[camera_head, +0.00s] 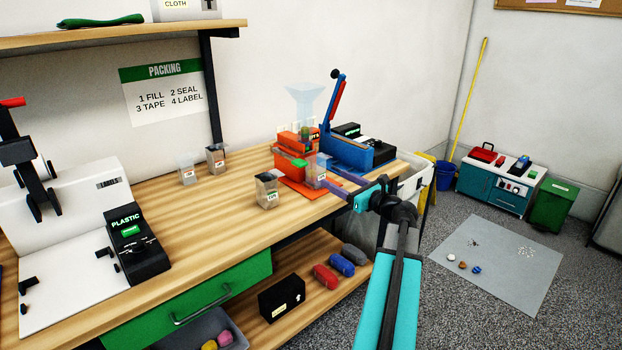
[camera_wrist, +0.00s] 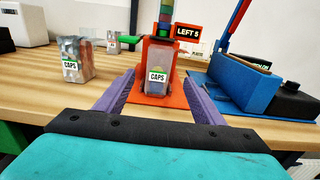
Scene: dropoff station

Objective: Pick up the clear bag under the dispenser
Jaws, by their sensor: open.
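The clear bag (camera_wrist: 158,83) with a CAPS label stands upright on the orange base of the dispenser (camera_wrist: 151,52), just below its body. It also shows in the head view as the clear bag (camera_head: 317,170), partly behind my gripper. My gripper (camera_wrist: 155,82) is open and empty. In the wrist view its purple fingers point toward the dispenser, one on each side of the bag. I cannot tell whether either finger touches it. In the head view my gripper (camera_head: 335,182) reaches over the front edge of the bench.
A silver CAPS bag (camera_wrist: 76,62) stands left of the dispenser. More bags (camera_head: 187,170) stand farther back. A blue lever machine (camera_head: 342,153) is close on the right. A LEFT 5 sign (camera_wrist: 188,32) is on the dispenser.

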